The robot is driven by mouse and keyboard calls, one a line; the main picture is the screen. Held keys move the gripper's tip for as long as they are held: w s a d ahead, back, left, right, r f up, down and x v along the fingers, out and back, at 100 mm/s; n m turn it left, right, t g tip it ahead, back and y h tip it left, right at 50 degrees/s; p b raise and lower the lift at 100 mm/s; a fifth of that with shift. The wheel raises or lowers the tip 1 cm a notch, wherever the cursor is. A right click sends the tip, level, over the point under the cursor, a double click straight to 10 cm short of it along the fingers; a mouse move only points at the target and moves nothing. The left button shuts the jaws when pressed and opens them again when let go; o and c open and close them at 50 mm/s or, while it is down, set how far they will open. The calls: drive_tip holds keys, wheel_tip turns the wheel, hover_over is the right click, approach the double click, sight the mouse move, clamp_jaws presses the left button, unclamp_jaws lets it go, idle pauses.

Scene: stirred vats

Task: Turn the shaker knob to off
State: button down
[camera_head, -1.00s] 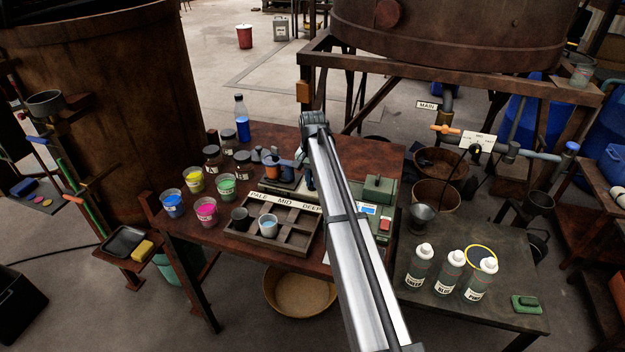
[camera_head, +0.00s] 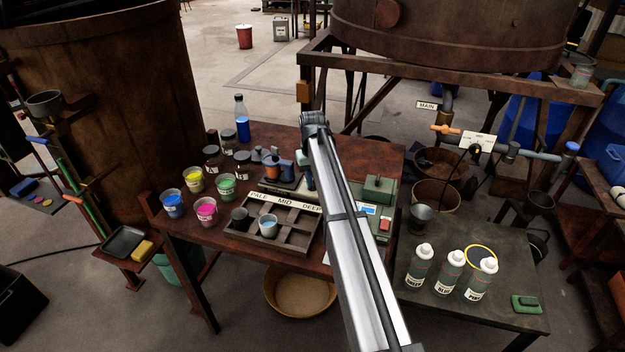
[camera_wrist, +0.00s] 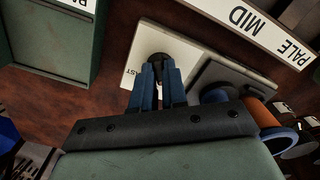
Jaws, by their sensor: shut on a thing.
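In the wrist view the dark round shaker knob (camera_wrist: 158,61) sits on a white plate (camera_wrist: 139,50) with lettering that ends in "AST"; the rest of the lettering is hidden. My gripper (camera_wrist: 157,82) has its blue fingers closed on the knob. The knob's pointer is covered, so its setting cannot be read. The grey shaker platform (camera_wrist: 222,78) lies just right of the plate, with an orange and blue part (camera_wrist: 264,114) beside it. In the head view the shaker (camera_head: 279,183) is on the brown table, and my arm hides the knob.
The tray marked PALE, MID, DEEP (camera_head: 259,239) is close in front of the shaker. A green box (camera_head: 379,187) stands to the right of my arm. Paint cups and jars crowd the table's left. White-capped bottles (camera_head: 449,272) stand on the right bench.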

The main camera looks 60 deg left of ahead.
sight(313, 183)
drive_tip(key=n, duration=0.5)
idle(0.6)
drive_tip(key=c, duration=1.2)
unclamp_jaws()
drive_tip(key=shift+o, duration=0.2)
wheel_tip(313, 183, up, 14)
drive_tip(key=shift+f, duration=0.15)
